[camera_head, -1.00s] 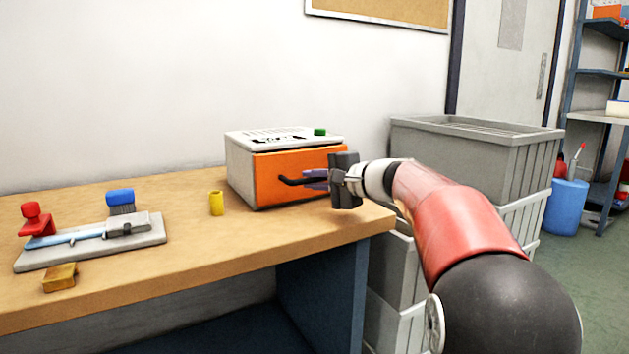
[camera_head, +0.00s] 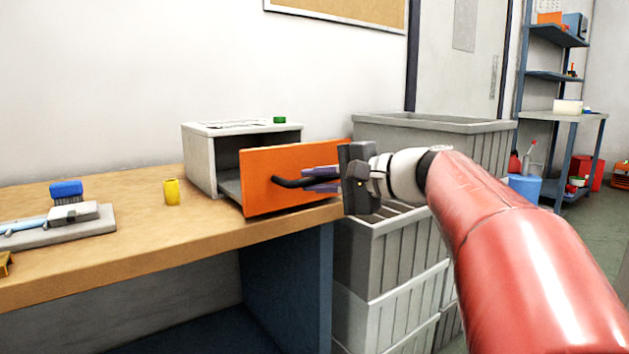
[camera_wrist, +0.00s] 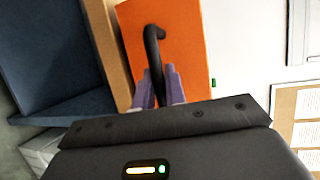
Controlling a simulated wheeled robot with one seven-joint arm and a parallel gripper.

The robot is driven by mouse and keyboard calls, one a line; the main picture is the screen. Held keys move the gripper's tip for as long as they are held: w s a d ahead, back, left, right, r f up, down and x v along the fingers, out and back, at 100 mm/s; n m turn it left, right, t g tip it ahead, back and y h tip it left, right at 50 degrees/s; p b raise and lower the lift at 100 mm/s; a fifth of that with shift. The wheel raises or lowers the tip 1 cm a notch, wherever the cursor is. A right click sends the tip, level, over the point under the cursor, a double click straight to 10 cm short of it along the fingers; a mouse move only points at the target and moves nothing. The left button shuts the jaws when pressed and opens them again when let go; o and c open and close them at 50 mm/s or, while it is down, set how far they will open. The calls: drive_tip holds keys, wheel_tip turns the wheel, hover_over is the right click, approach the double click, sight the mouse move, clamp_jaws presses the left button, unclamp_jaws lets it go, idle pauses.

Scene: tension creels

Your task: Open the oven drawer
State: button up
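The oven (camera_head: 200,160) is a light grey box on the wooden table. Its orange drawer front (camera_head: 290,160) stands out from the body, with a dark gap behind its left side, so the drawer is pulled open. The black curved handle (camera_head: 287,182) is on this front. My gripper (camera_head: 312,181) is at the handle's right part. In the wrist view, its purple fingers lie on both sides of the handle (camera_wrist: 151,40), shut on it, in front of the orange front (camera_wrist: 195,45). The inside of the drawer is mostly hidden.
Stacked grey crates (camera_head: 430,135) stand right of the table, beside and below my gripper. The table's front edge is below the drawer.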

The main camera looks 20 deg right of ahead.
drive_tip(key=o, duration=0.4)
drive_tip(key=shift+o, duration=0.2)
drive_tip(key=v, duration=0.7)
drive_tip(key=shift+s+d, duration=0.25)
drive_tip(key=shift+d, duration=0.05)
drive_tip(key=s+a+f+n+g+h+p, duration=0.3)
drive_tip(key=s+a+f+g+h+p, duration=0.15)
drive_tip(key=s+a+f, duration=0.45)
drive_tip(key=s+f+n+g+h+p, duration=0.2)
drive_tip(key=s+f+n+h+p, duration=0.2)
drive_tip(key=s+f, duration=0.5)
wheel_tip(320, 180, down, 3)
drive_tip(key=n+h, duration=0.2)
drive_tip(key=n, duration=0.1)
drive_tip(key=shift+f+n, duration=0.2)
drive_tip(key=shift+n, duration=0.1)
